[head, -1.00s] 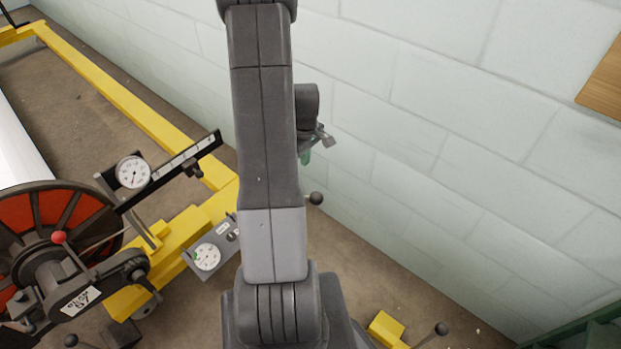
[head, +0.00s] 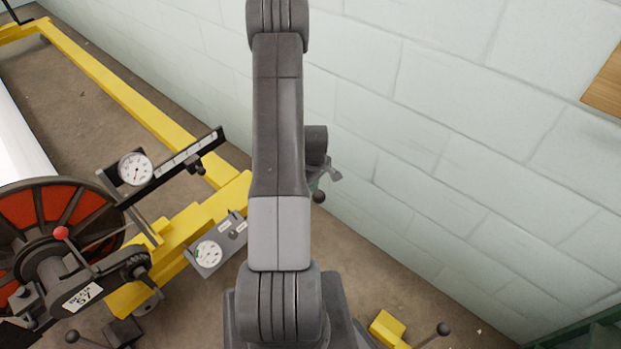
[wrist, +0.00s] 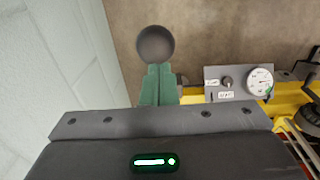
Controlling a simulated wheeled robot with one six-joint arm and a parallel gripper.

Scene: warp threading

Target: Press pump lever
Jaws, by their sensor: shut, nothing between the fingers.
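The pump lever's dark round knob (head: 318,196) shows just right of my arm in the head view; the rest of the lever is hidden behind the arm. In the wrist view the knob (wrist: 155,44) is right beyond the fingertips. My gripper (wrist: 158,68) has its two green fingers together with nothing between them. In the head view my gripper (head: 315,184) is mostly hidden, with a bit of green right at the knob. I cannot tell whether the fingertips touch the knob.
A grey panel with a gauge (head: 208,254) sits on the yellow frame (head: 184,236). Left of it are a dial gauge (head: 136,168) on a dark bar and a red-and-black reel (head: 42,205). A pale block wall (head: 450,130) is close on the right.

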